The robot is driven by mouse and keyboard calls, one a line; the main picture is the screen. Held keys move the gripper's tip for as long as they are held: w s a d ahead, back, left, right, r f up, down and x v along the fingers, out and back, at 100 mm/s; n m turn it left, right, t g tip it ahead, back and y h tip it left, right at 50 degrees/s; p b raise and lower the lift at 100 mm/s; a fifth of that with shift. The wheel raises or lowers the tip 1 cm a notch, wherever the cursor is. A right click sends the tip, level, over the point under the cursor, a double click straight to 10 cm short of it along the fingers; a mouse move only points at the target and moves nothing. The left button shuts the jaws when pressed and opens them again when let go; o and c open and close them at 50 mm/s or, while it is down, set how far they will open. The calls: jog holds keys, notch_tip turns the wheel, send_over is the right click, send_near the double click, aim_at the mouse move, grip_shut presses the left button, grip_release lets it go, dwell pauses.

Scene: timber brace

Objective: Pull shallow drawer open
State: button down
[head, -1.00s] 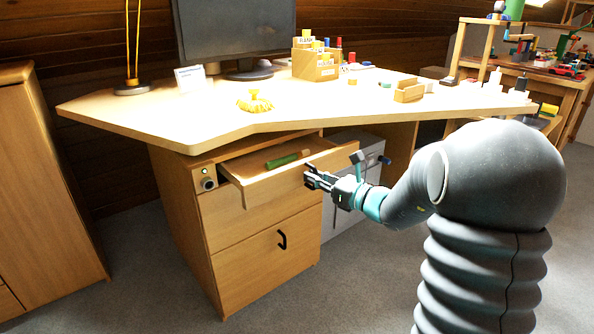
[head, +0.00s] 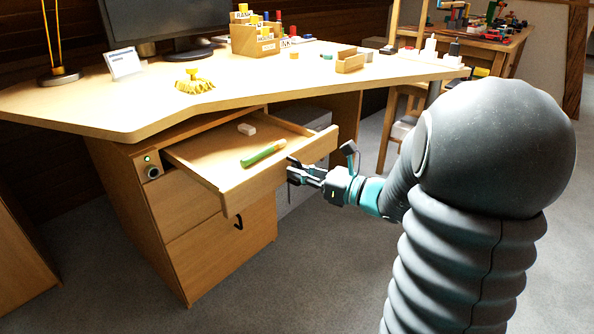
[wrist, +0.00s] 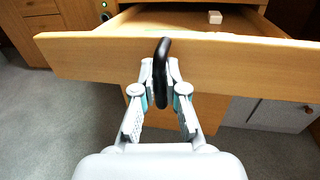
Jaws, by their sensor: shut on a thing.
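The shallow drawer (head: 232,186) stands well out of the wooden cabinet under the desk. A green object (head: 263,153) and a small pale block (head: 247,129) lie inside it. In the wrist view the drawer front (wrist: 240,63) spans the picture, with its black handle (wrist: 161,70) in the middle. My gripper (head: 293,171) is at the drawer front. In the wrist view my gripper (wrist: 160,88) has its fingertips shut on the handle, one on each side.
A deeper drawer with a black handle (head: 239,222) is closed below. The desk top (head: 130,110) overhangs the cabinet and carries a monitor, a yellow brush-like thing (head: 194,84) and organizers. A chair (head: 402,120) stands at the right. The grey floor in front is clear.

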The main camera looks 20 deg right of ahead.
jog(key=c, duration=1.2)
grip_release()
jog(key=v, duration=1.2)
